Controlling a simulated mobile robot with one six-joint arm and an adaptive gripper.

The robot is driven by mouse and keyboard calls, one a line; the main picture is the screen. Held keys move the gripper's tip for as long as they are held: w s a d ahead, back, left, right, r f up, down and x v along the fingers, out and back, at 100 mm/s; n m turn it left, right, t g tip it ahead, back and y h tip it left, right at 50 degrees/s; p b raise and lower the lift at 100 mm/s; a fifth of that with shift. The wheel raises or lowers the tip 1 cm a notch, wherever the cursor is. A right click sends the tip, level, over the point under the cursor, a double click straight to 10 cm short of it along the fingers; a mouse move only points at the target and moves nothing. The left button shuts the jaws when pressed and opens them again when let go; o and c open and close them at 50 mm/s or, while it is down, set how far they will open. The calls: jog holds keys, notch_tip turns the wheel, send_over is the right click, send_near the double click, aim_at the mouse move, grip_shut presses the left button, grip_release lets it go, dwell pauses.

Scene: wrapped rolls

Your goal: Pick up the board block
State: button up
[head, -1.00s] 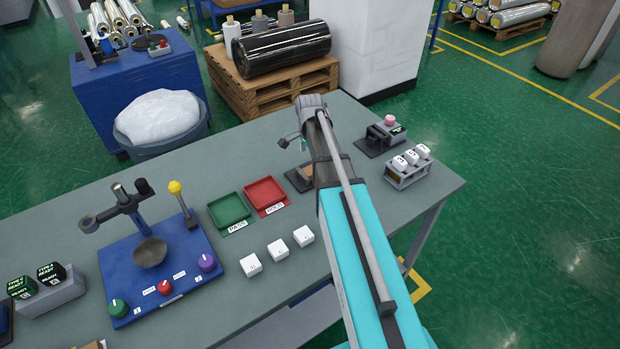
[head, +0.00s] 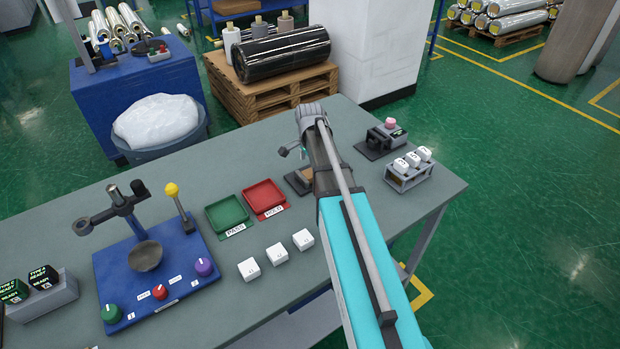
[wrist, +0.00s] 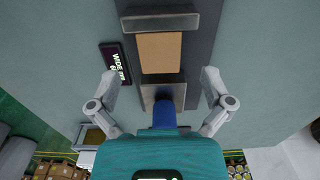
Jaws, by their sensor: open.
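The board block looks to be the tan rectangular piece (wrist: 160,53) in the wrist view, lying on a dark fixture between a grey bar (wrist: 160,22) and a grey plate with a blue part. In the head view, a small brown patch of it (head: 304,177) shows beside my arm, and the rest is hidden. My gripper (wrist: 160,78) is open in the wrist view, with one finger on each side of the fixture. Its fingers are apart from the block and nothing is between them that they touch. My arm mostly hides the gripper in the head view.
A dark label display (wrist: 116,64) lies left of the block. Green (head: 228,214) and red (head: 265,198) trays and several white cubes (head: 277,254) are to the left. A rack of white pieces (head: 409,173) and a dark device (head: 383,141) stand right. A blue test stand (head: 190,250) is further left.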

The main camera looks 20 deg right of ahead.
aim_at(310, 173)
jog(key=shift+d+f+b, duration=0.1)
jog(key=shift+f+b, duration=1.85)
jog(key=shift+f, duration=0.25)
jog(key=c, duration=1.2)
jog(key=shift+r, duration=0.15)
notch_tip(310, 173, up, 10)
jog(key=p, duration=1)
jog(key=shift+s, duration=0.15)
